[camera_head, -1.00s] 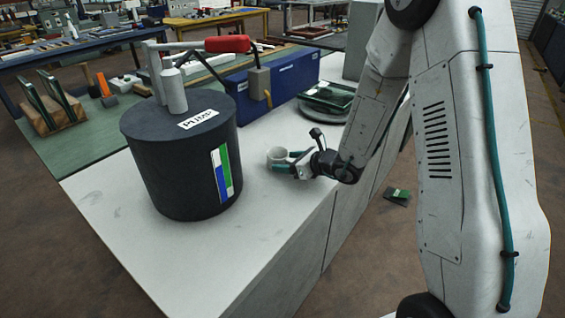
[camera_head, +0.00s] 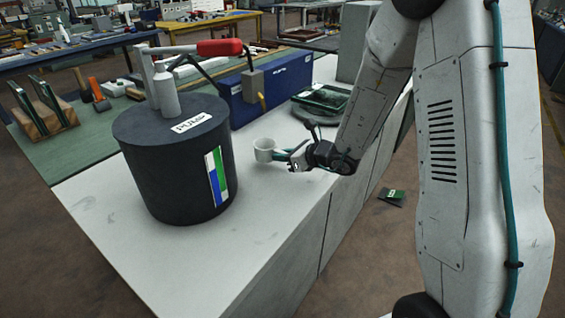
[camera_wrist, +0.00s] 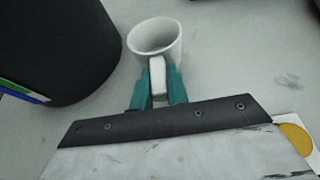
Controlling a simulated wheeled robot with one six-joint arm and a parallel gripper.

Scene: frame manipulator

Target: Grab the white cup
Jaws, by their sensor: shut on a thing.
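The white cup (camera_head: 264,149) is upright at or just above the white worktop, right of the black pump. It also shows in the wrist view (camera_wrist: 156,38), with its open mouth facing up and its handle toward my gripper. My gripper (camera_head: 287,156) reaches in from the right. In the wrist view its two teal fingertips (camera_wrist: 160,76) are shut on the cup's handle, one on each side. I cannot tell whether the cup's base touches the worktop.
The black cylindrical pump (camera_head: 172,160) with a red-gripped lever (camera_head: 219,47) stands just left of the cup. A blue box (camera_head: 268,90) and a green tray (camera_head: 322,97) are behind. The front of the white worktop (camera_head: 215,250) is clear.

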